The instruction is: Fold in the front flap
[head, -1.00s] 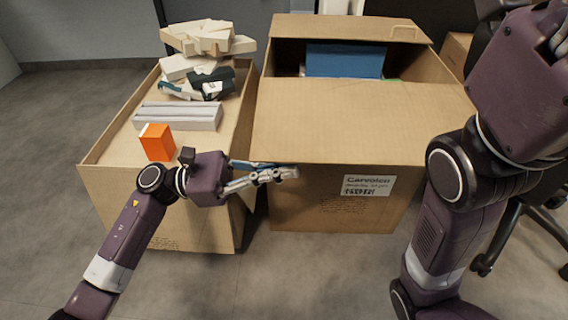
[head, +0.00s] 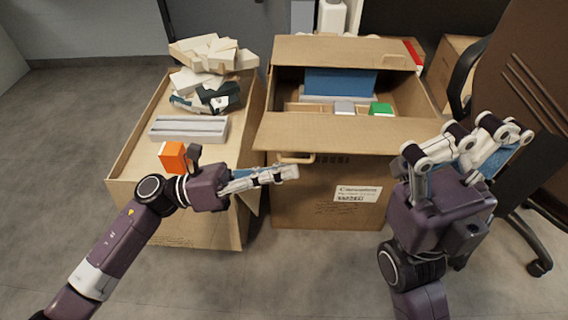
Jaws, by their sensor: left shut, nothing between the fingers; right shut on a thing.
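The front flap (head: 350,133) of the right-hand carton (head: 325,195) slopes outward toward me, with its free edge lowest. My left gripper (head: 295,173) is shut and empty, its tips just below the flap's left part, in front of the carton wall. Whether the tips touch the flap is unclear. My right gripper (head: 468,137) points upward at the flap's right corner. It is shut on the flap there, though its fingers hide the exact contact.
A blue box (head: 340,83) and a green item (head: 381,109) sit inside the carton. The back flap (head: 340,51) stands raised. A second carton (head: 135,125) at left holds an orange box (head: 172,156). A brown chair (head: 530,70) stands close at right.

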